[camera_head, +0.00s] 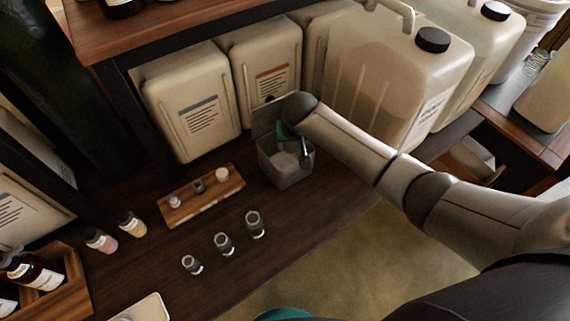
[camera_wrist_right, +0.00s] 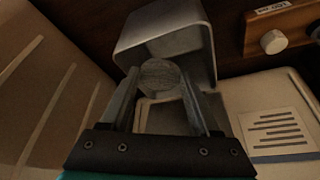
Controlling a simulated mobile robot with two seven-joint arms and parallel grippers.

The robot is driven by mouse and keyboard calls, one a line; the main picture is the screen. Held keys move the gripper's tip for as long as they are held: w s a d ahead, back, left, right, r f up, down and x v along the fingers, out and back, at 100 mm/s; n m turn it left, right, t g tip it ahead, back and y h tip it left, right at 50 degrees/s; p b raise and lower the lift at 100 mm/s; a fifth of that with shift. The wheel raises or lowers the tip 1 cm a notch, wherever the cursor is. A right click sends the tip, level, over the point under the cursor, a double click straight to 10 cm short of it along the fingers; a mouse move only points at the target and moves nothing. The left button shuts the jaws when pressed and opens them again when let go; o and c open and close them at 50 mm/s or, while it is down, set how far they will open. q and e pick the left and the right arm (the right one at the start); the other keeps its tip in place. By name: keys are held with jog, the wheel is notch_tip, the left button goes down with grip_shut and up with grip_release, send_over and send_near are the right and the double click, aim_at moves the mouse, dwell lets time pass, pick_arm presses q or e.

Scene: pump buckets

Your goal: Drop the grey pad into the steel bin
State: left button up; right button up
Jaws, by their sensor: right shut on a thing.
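The steel bin (camera_head: 288,177) is a small grey open box on the dark wooden bench, with a grey panel standing up behind it. My right gripper (camera_head: 304,148) reaches down at the bin's mouth, partly hidden by its own wrist. In the right wrist view the round grey pad (camera_wrist_right: 161,74) is between the fingertips of my right gripper (camera_wrist_right: 161,84), shut on it. The bin (camera_wrist_right: 163,28) shows behind the pad, its opening around the fingertips. How deep the pad sits in the bin is unclear. My left gripper is not in view.
A wooden block with small pieces (camera_head: 203,193) lies left of the bin. Several small glass vials (camera_head: 224,243) stand in front. Beige canisters (camera_head: 190,100) line the back, and a large jug (camera_head: 385,75) stands at the right, close to my right arm.

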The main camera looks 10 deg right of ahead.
jog(key=shift+f, duration=0.3)
jog(key=o, duration=1.3)
jog(key=shift+r, duration=0.15)
jog(key=p+v, duration=0.3)
jog(key=v, duration=1.2)
jog(key=shift+p, duration=0.35)
